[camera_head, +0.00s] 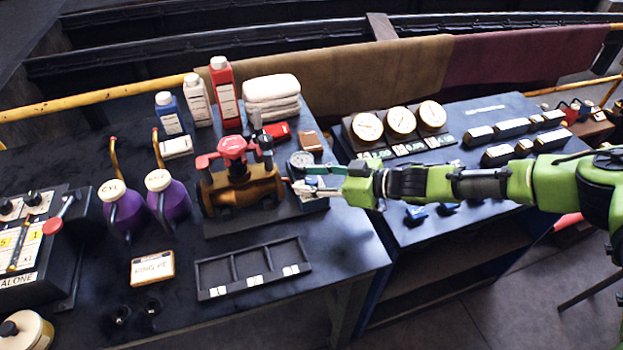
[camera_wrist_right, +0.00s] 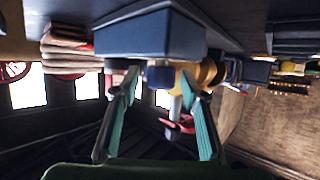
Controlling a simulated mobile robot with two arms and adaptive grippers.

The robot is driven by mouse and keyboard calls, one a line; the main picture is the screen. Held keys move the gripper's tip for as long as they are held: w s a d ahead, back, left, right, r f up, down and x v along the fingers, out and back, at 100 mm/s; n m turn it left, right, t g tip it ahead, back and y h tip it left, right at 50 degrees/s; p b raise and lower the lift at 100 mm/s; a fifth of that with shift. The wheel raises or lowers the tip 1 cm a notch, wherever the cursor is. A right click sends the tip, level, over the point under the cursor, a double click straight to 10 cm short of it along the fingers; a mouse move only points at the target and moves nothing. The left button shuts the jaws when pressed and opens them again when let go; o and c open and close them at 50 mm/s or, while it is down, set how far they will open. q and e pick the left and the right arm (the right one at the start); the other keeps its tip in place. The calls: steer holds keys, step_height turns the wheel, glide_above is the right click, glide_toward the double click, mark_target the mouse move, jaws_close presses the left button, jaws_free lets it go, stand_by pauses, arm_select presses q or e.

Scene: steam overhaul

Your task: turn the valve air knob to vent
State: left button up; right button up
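The valve is a brass body (camera_head: 240,188) with a red handwheel (camera_head: 232,148) on the left bench. A round gauge (camera_head: 301,159) stands on its right side. My right gripper (camera_head: 298,181) reaches in from the right, just below the gauge, at a small pale-fronted block (camera_head: 312,200). In the right wrist view, which looks upside down, the teal fingers (camera_wrist_right: 160,82) are spread apart. A small dark blue piece (camera_wrist_right: 160,76) shows between them, with the brass body (camera_wrist_right: 207,73) behind. I cannot tell if the fingers touch it. The knob and its setting cannot be made out. My left gripper is out of view.
Red (camera_head: 224,92), white (camera_head: 197,100) and blue (camera_head: 169,114) bottles stand behind the valve, left of folded towels (camera_head: 271,98). Purple oil cans (camera_head: 168,197) stand left. An empty divided tray (camera_head: 207,275) lies in front. A gauge panel (camera_head: 352,135) stands on the right bench.

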steer(key=v, duration=1.2)
